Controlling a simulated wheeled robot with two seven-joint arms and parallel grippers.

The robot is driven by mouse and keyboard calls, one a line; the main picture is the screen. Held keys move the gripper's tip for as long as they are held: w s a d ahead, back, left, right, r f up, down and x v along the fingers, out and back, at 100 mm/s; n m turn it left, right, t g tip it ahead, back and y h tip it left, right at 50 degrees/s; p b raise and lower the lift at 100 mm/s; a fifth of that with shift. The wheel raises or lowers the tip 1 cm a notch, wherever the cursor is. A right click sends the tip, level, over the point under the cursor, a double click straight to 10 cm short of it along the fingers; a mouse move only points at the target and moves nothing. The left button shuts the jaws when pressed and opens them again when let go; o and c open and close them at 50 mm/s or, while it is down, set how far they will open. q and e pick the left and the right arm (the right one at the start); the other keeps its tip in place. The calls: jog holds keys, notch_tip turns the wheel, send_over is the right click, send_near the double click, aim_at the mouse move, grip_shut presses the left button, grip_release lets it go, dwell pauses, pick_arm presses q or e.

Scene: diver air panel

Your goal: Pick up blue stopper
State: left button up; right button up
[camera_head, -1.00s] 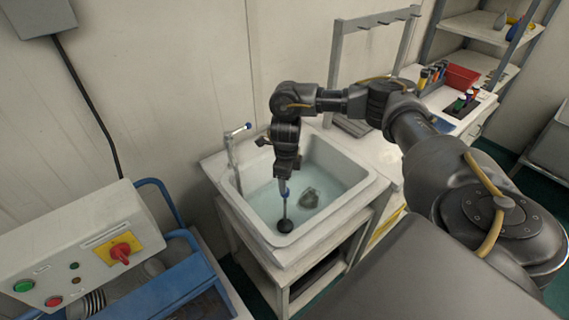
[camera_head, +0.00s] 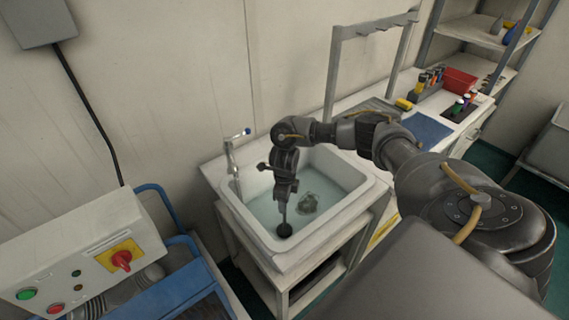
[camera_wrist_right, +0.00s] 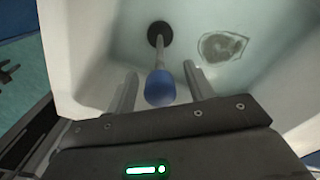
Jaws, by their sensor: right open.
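The blue stopper stands in the sink, with a blue knob (camera_wrist_right: 160,88) on a thin grey rod and a black disc (camera_head: 285,230) at its foot. In the head view my right gripper (camera_head: 284,192) is over the rod's top and hides the blue knob. In the right wrist view the jaws (camera_wrist_right: 160,74) are open, one finger on each side of the knob, with a gap to each finger. The sink (camera_head: 262,248) is white and holds water. My left gripper is not in view.
A dark ring-like object (camera_head: 307,203) lies in the water right of the stopper. A tap (camera_head: 233,160) rises at the sink's left rim. A control box with a red switch (camera_head: 121,260) is at lower left. A counter with a red bin (camera_head: 459,80) is at the right.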

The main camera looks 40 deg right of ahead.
grip_shut()
jog(key=shift+r, duration=0.1)
dwell(0.5)
